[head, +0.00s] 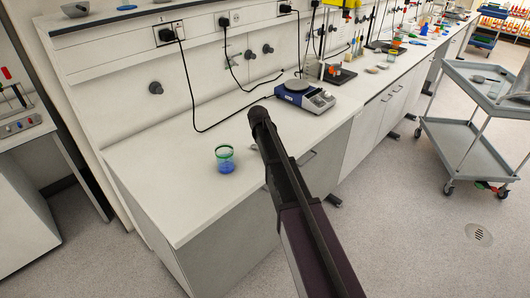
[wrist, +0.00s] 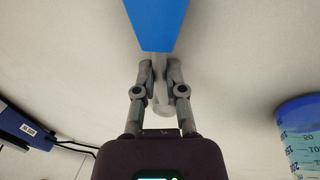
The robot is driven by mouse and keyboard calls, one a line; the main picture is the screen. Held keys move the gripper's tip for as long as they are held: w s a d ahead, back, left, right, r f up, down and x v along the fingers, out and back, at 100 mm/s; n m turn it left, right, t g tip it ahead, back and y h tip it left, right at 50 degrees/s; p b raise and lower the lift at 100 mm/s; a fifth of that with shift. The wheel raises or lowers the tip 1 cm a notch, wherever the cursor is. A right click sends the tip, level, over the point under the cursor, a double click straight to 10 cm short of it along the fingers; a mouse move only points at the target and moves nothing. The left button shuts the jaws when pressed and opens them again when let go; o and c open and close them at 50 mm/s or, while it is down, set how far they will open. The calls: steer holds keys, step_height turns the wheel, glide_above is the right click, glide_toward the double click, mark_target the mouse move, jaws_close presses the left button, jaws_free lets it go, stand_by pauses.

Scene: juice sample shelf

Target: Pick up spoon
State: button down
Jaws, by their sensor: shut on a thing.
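In the wrist view my gripper (wrist: 159,75) is shut on the spoon (wrist: 157,25). A flat blue part of it runs up out of the top of the picture, and a pale rounded part shows between the fingers. The far end of the spoon is out of view. In the head view my dark arm reaches over the front of the white bench and hides the fingers. A small pale piece, possibly part of the spoon, shows beside the arm, too small to tell.
A clear beaker with green rim and blue base (head: 225,160) stands on the bench (head: 165,165) left of my arm; its blue side shows at right in the wrist view (wrist: 298,140). A blue-grey balance (head: 305,97) stands behind. A grey trolley (head: 465,145) stands right.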

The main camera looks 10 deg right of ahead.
steer(key=shift+r+p, duration=1.4)
steer(key=shift+r, duration=0.05)
steer(key=s+d+r+p, duration=0.2)
steer(key=s, duration=1.4)
steer(key=shift+d, duration=0.15)
